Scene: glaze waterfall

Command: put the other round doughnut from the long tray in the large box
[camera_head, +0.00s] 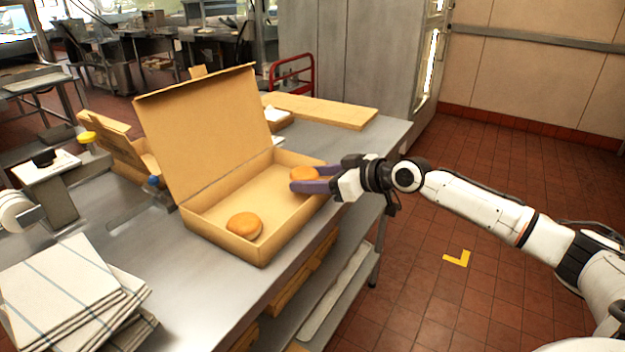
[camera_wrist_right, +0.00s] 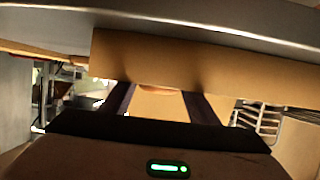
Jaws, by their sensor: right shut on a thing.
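The large box (camera_head: 286,238) is brown cardboard and stands on the steel table with its lid (camera_head: 200,125) raised. One round orange doughnut (camera_head: 244,225) lies inside it, near the front left. My right gripper (camera_head: 308,182) reaches in from the right, its purple fingers at the box's right end. It is shut on a second round doughnut (camera_head: 304,174), which is inside or just above the box; I cannot tell if it touches the floor. In the right wrist view a sliver of the held doughnut (camera_wrist_right: 158,88) shows below the box wall (camera_wrist_right: 205,62). My left gripper and the long tray are not in view.
Folded striped cloths (camera_head: 65,290) lie stacked at the front left of the steel table (camera_head: 160,240). A smaller open carton (camera_head: 125,145) stands behind the lid at left. A flat cardboard piece (camera_head: 330,110) lies at the back. Open floor lies to the right.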

